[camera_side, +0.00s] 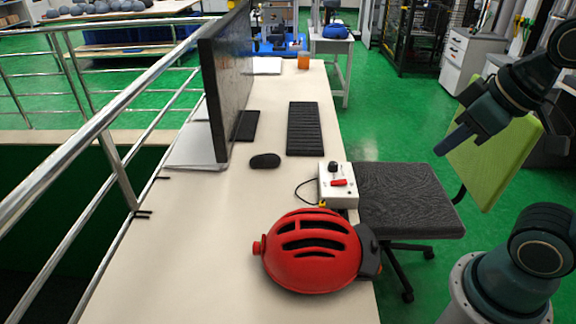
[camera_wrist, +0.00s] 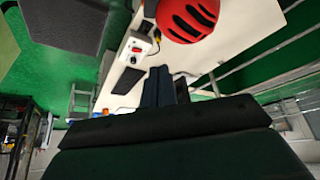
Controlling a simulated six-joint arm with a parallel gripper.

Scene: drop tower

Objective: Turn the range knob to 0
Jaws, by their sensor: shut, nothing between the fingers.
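A small white control box (camera_side: 325,192) sits at the right edge of the desk, with a black knob (camera_side: 333,167) at its far end and a red switch (camera_side: 339,182) nearer the middle. The markings around the knob are too small to read. My gripper (camera_side: 439,151) is shut and empty, in the air to the right of the box above the chair, well apart from the knob. Its fingers (camera_wrist: 160,70) show in the wrist view.
A red helmet (camera_side: 312,262) lies on the desk (camera_side: 210,250) just in front of the box. A keyboard (camera_side: 304,128), mouse (camera_side: 265,161) and monitor (camera_side: 226,80) stand behind and left. A chair (camera_side: 405,200) is right of the box. A cable (camera_side: 306,190) runs at the box's left side.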

